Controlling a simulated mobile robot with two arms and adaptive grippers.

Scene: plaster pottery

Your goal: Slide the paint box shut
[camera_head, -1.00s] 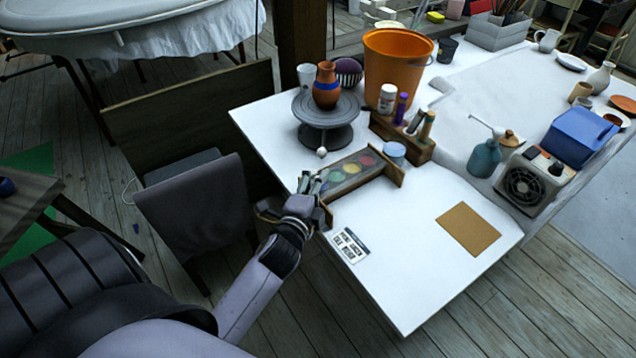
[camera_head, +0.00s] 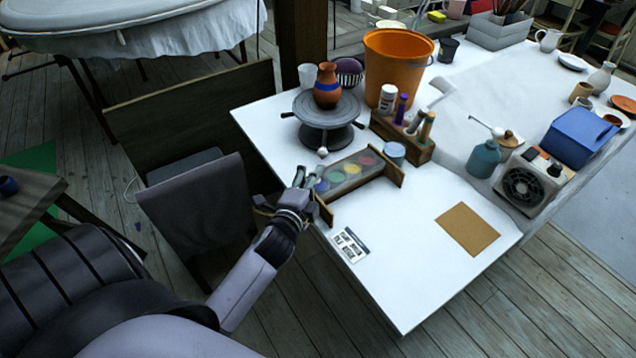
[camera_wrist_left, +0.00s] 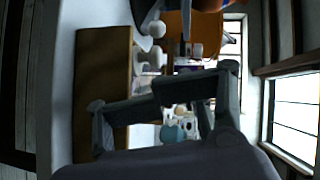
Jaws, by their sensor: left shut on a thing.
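The paint box (camera_head: 345,177) lies near the left edge of the white table, with a row of coloured paint pads under a hazy cover and wooden end boards. My left gripper (camera_head: 304,181) is at its left end, shut on part of the paint box. The fingers hide the exact part gripped. In the left wrist view, the closed fingers (camera_wrist_left: 160,98) cross in front of a brown wooden board (camera_wrist_left: 103,85). How far the cover reaches is hard to see. My right gripper is not in view.
A turntable (camera_head: 325,128) with an orange-blue vase stands behind the box. A wooden holder (camera_head: 408,147) with bottles and a small blue-topped jar (camera_head: 394,154) stand close by. A printed card (camera_head: 349,245) lies in front. The table's front is mostly clear.

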